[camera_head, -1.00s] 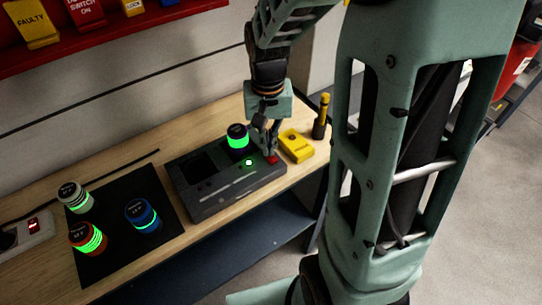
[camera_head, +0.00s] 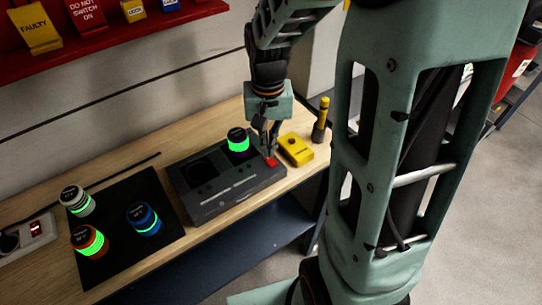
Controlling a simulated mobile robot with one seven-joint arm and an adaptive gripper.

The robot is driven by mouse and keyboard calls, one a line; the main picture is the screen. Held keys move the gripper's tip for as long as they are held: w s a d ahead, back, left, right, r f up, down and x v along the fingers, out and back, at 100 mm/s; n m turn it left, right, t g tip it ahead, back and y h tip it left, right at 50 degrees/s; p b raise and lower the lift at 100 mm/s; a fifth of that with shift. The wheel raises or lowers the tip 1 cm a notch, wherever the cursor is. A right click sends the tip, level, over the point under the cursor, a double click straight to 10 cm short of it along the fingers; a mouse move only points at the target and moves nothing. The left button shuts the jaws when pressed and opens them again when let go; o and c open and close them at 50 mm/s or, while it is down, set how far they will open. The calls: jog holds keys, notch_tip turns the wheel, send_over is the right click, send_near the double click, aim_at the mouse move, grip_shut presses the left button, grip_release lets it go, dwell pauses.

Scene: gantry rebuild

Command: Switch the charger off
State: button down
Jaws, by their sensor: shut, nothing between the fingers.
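The charger (camera_head: 222,190) is a dark grey box on the wooden bench. A battery with a glowing green band (camera_head: 239,143) stands in its right bay, and its left bay looks empty. A red switch (camera_head: 271,161) sits at the charger's right end. No green lamp shows lit on the charger's top. My gripper (camera_head: 269,154) is shut and empty, pointing down with its fingertips at the red switch. I cannot tell whether they touch it, and they partly hide it.
A yellow device (camera_head: 296,149) lies just right of the charger, with a yellow-and-black torch-like tool (camera_head: 321,120) behind it. A black mat (camera_head: 117,258) at left holds white, orange and blue batteries. A power strip (camera_head: 30,233) is at the far left. A red tag rack (camera_head: 110,32) hangs above.

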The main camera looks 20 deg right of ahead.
jog(key=shift+r+p, duration=1.85)
jog(key=shift+r, duration=0.8)
